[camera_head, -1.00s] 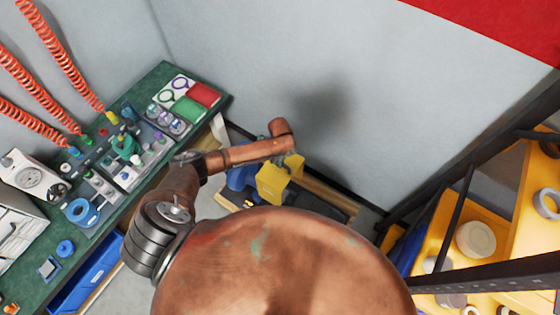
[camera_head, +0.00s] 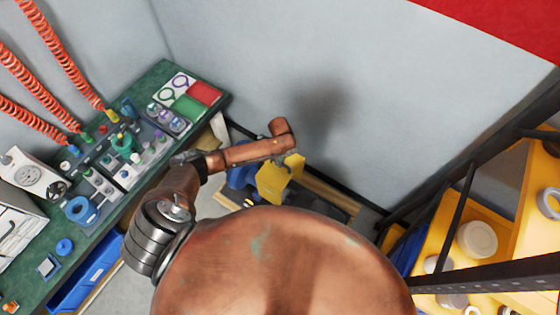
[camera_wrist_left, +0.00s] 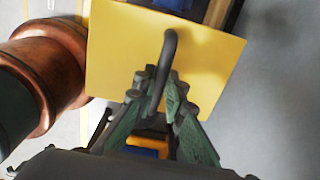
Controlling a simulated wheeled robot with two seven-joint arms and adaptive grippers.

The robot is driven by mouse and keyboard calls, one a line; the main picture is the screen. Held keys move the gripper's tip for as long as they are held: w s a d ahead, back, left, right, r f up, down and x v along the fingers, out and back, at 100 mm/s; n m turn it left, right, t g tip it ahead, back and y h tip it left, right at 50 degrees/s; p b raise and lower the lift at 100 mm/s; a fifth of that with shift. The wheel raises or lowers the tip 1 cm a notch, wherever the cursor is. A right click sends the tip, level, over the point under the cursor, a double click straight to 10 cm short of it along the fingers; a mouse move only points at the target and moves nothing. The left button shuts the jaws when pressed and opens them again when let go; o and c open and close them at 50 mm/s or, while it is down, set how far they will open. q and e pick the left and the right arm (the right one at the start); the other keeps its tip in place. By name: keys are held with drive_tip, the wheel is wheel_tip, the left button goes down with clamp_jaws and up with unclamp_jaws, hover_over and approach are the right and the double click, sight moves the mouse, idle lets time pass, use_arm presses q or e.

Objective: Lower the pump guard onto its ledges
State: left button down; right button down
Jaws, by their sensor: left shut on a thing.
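The yellow pump guard (camera_head: 274,182) hangs under my left arm, near the floor by the wall, in the head view. In the left wrist view the guard (camera_wrist_left: 215,60) is a flat yellow panel with a dark bent handle (camera_wrist_left: 170,45). My left gripper (camera_wrist_left: 163,88) is shut on this handle. The blue pump (camera_head: 240,178) shows beside the guard in the head view, partly hidden by my arm. The ledges are hidden, so I cannot tell whether the guard touches them. My right gripper is not in view.
A green workbench (camera_head: 150,85) with fittings, red hoses and a blue bin (camera_head: 85,285) stands at left. A dark-framed rack (camera_head: 470,185) with yellow shelves stands at right. The grey wall is close behind the guard.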

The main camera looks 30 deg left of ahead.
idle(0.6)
